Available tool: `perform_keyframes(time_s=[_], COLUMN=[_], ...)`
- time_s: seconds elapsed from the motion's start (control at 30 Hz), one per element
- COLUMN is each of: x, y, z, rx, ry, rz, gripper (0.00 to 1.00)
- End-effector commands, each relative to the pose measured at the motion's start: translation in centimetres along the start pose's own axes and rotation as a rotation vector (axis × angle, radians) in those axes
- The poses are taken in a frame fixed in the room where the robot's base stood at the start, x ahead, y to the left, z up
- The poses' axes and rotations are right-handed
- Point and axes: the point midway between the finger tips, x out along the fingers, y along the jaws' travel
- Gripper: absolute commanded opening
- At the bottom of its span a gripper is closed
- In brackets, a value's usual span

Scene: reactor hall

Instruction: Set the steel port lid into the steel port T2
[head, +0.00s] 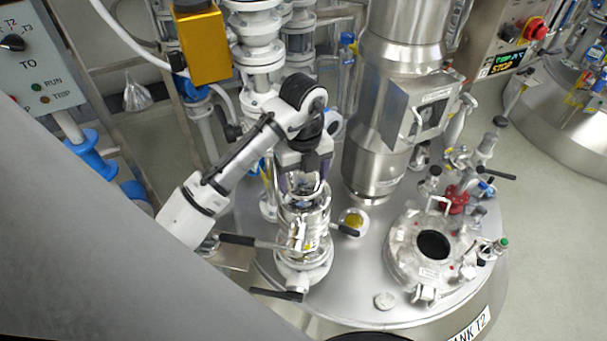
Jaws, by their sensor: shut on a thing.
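My gripper (304,186) points down above the left part of the tank top, its dark fingers shut on a shiny metal piece. The piece looks like the steel port lid, but the fingers hide most of it. Directly below is an upright steel fitting (303,222). I cannot tell whether the held piece touches it. To the right, a round steel flange with a dark round opening (433,245) sits on the same tank. No label shows which of these is the steel port T2.
The tank top (345,285) carries a "TANK T2" label at its front edge. A tall steel column (374,165) stands close right of my gripper. Black lever handles (272,293) stick out around the fitting. A small yellow-centred port (352,222) lies nearby.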

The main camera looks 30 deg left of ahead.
Motion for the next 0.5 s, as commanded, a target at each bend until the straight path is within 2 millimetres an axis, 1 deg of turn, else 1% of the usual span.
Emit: perform_keyframes(time_s=[0.5], x=[1.7], y=[0.0], z=[0.0], rx=[0.001], ry=[0.0], rz=[-0.001], gripper=[0.46])
